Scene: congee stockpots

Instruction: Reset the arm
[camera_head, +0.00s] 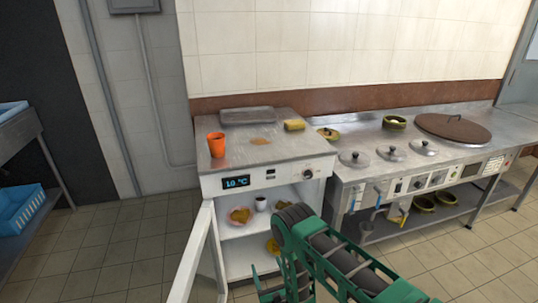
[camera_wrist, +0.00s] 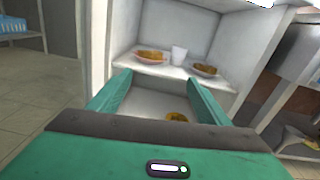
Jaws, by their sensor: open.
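My green gripper (camera_wrist: 155,98) is open and empty in the wrist view, with its two fingers spread apart. It faces the open cabinet (camera_head: 237,257), which has food on its shelves. In the head view my gripper (camera_head: 268,285) is low in front of the cabinet, partly cut off by the bottom edge. My arm bends down from the right and covers part of the cabinet's right side.
The cabinet door (camera_head: 196,258) stands open at the left. Inside are a plate of food (camera_head: 239,215) and a white cup (camera_head: 261,204). An orange cup (camera_head: 217,145) stands on top. A steel counter (camera_head: 360,143) with lidded pots is at right.

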